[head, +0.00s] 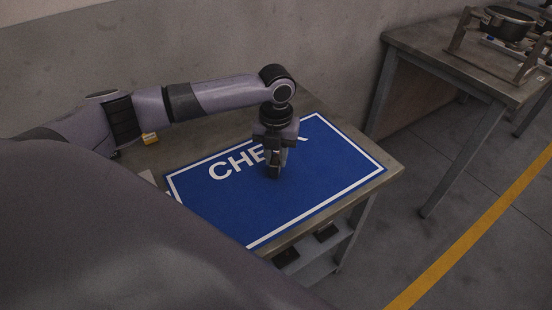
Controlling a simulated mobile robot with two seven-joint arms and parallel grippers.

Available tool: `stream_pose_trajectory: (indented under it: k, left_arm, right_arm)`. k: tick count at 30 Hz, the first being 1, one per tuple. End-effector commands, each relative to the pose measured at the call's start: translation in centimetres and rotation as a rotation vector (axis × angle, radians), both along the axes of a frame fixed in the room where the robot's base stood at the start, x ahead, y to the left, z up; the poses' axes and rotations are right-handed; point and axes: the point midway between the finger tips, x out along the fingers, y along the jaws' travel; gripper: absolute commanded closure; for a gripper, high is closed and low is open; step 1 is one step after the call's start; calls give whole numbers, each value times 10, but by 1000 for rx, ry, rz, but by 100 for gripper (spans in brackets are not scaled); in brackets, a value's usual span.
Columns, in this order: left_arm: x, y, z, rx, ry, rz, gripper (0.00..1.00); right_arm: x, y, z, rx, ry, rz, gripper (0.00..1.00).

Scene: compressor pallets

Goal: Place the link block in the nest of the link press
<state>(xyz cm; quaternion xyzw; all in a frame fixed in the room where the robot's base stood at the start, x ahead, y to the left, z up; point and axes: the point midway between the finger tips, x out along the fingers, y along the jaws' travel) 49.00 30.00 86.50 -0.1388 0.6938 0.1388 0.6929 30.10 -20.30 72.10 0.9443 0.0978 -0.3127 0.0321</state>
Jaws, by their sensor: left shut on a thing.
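My left gripper (274,166) points down over the blue mat (330,180) with white lettering, on the near workbench. It is shut on a small dark piece at its fingertips, which I take to be the link block. The fingers and the wrist hide most of this piece, and its shape is hard to make out. I cannot tell whether it touches the mat. I cannot make out the link press or its nest in this view. My right gripper is not in view.
A second bench (440,62) at the upper right bears a brown metal frame (465,32) with a round dark pot (508,22). A small yellow object (150,138) lies at the near bench's left. The floor between bench and yellow line (470,238) is clear.

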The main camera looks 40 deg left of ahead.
Motion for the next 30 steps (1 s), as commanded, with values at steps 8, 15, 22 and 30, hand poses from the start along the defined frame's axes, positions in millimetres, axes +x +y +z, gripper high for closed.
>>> stream_pose_trajectory:
  k: [8, 15, 22, 30]
  left_arm:
    - [1, 0, 54, -1, -8, -1, 100]
    - [2, 0, 115, -2, -8, 0, 100]
    - [1, 0, 160, -1, -5, 0, 100]
    - [1, 0, 186, -1, -3, 0, 100]
  right_arm:
    - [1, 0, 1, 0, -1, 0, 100]
    - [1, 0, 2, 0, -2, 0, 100]
    - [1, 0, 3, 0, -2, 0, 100]
    - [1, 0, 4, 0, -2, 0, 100]
